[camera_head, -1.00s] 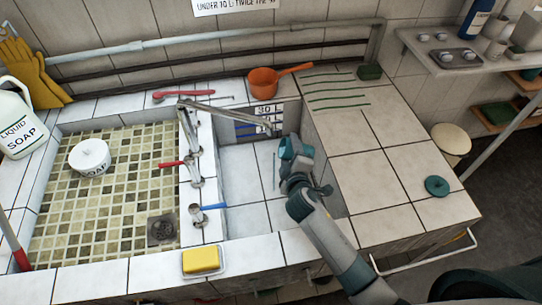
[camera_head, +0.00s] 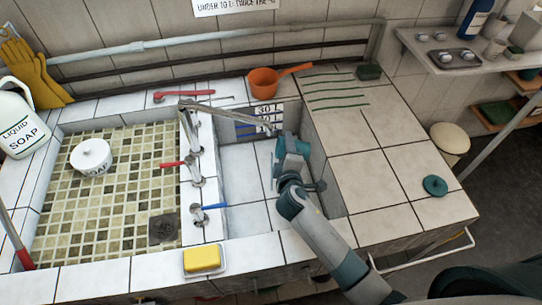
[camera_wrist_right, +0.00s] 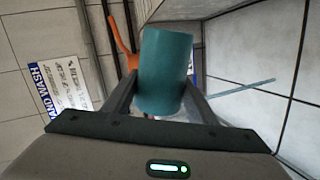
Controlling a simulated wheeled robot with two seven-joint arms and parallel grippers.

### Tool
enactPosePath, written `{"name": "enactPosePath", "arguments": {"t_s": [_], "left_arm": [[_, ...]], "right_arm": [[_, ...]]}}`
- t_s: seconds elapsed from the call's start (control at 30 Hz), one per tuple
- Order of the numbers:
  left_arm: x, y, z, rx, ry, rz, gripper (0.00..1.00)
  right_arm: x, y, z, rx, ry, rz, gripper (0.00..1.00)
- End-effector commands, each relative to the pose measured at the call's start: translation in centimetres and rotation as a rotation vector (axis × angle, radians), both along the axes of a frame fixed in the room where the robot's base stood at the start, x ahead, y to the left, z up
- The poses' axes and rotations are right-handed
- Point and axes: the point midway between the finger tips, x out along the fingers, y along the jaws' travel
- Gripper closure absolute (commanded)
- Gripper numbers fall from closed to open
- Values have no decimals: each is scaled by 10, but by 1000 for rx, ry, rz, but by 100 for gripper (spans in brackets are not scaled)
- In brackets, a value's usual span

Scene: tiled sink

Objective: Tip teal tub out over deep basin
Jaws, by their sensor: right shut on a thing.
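My right gripper (camera_head: 289,163) is shut on the teal tub (camera_head: 292,144) and holds it over the right part of the deep basin (camera_head: 245,190). In the right wrist view the tub (camera_wrist_right: 165,70) sits between the two fingers (camera_wrist_right: 160,98). Its inside is hidden, so I cannot tell whether anything is in it. The basin floor is white tile, and my arm hides part of it. My left gripper is not in view.
The faucet spout (camera_head: 235,117) reaches over the deep basin's back. An orange dipper (camera_head: 265,83) stands on the back ledge. The shallow basin (camera_head: 110,200) at left holds a white soap pot (camera_head: 91,157). A yellow sponge (camera_head: 202,259) lies on the front ledge. The right counter (camera_head: 375,165) is mostly clear.

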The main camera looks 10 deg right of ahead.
Motion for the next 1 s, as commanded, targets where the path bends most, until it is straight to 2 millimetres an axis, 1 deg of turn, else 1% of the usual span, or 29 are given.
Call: {"name": "enactPosePath", "arguments": {"t_s": [0.17,0.27,0.47,0.77,1.0], "left_arm": [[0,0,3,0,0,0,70],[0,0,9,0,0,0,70],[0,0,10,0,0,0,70],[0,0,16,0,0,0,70],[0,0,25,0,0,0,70]], "right_arm": [[2,4,3,-38,7,1,74],[2,6,6,-75,17,0,74],[2,6,5,-104,23,1,74],[2,8,6,-159,37,-1,74],[3,11,10,-239,56,0,74]]}}
